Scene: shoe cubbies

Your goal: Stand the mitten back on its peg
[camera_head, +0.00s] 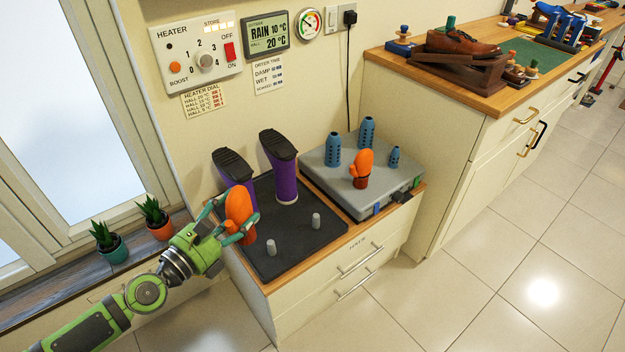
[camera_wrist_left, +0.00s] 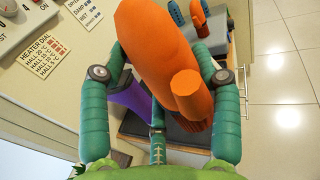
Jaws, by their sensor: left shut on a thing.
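My left gripper (camera_head: 232,228) is shut on an orange mitten (camera_head: 239,208), held over the left front part of the black boot tray (camera_head: 305,242). The mitten is roughly upright in the head view and fills the middle of the left wrist view (camera_wrist_left: 160,50), between the green fingers. A second orange mitten (camera_head: 362,165) with a dark red cuff stands on the grey dryer box (camera_head: 325,182). Blue slotted pegs stand bare on that box: two tall ones (camera_head: 333,149) (camera_head: 367,131) and a short one (camera_head: 394,156). My right gripper is not seen.
Purple boots (camera_head: 284,180) stand upside down at the back of the tray, close to the held mitten. Two short grey pegs (camera_head: 271,247) (camera_head: 316,220) rise from the tray. Potted succulents (camera_head: 152,213) stand on the sill at left. A heater panel (camera_head: 197,52) is on the wall.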

